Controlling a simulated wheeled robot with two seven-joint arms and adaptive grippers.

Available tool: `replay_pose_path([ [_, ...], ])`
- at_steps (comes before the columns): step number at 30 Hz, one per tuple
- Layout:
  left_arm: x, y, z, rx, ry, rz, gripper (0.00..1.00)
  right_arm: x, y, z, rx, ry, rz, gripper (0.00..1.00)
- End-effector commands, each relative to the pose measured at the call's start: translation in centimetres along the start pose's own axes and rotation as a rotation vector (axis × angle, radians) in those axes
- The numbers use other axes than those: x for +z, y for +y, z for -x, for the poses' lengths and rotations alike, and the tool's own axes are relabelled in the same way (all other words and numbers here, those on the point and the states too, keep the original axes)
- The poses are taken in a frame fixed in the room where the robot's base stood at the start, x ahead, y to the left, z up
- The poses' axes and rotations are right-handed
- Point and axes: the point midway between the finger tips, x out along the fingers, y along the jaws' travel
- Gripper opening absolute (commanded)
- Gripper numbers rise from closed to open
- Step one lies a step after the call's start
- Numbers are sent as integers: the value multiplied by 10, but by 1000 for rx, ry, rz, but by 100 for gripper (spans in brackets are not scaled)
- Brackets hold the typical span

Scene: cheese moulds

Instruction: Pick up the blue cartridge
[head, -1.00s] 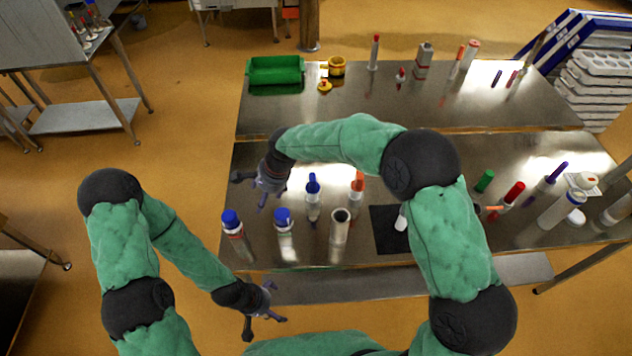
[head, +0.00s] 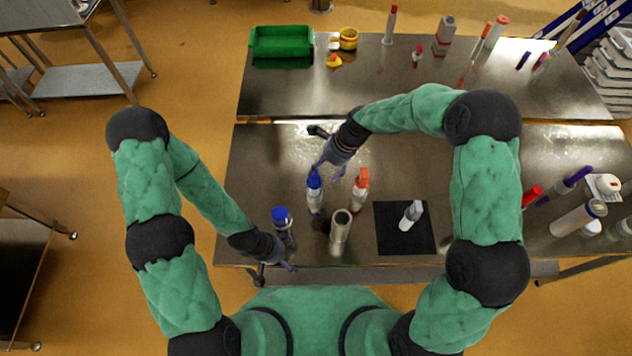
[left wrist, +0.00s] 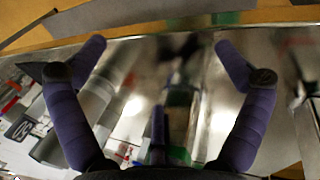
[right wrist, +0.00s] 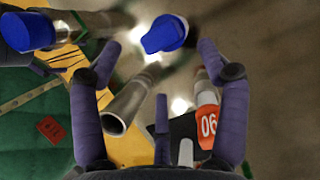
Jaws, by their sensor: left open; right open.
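A blue-topped container (head: 314,186), likely the blue cartridge, stands upright on the near metal table. A second blue-capped container (head: 281,218) stands to its lower left. My right gripper (head: 328,172) is open and empty, just above and behind the first one in the head view. In the right wrist view a blue top (right wrist: 164,35) shows beyond the open fingers (right wrist: 160,75), and another blue cap (right wrist: 27,31) is at the upper left. My left gripper (head: 276,268) is open by the table's front edge, below the second container. The left wrist view is blurred, with nothing clearly between the fingers (left wrist: 158,60).
An open grey tube (head: 340,232) and an orange-topped container (head: 360,190) stand close beside the blue-topped one. A white item (head: 411,215) stands on a black mat (head: 390,240). A green tray (head: 281,41) lies on the far table. The near table's back left is clear.

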Motion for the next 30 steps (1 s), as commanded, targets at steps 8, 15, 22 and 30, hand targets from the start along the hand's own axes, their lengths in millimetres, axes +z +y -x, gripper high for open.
replay_pose_path([
  [8, -1, 1, 2, 0, 2, 0, 100, 0, -1, -33, 0, 0, 2, 75],
  [15, -1, 2, 5, 0, 2, 0, 100, -1, -2, -50, 2, 1, 3, 75],
  [22, -1, 3, 8, 0, 2, 0, 100, -2, -6, -79, 0, 0, 3, 75],
  [30, -1, 3, 9, 0, 2, 0, 100, -2, -6, -88, -2, 0, 3, 75],
])
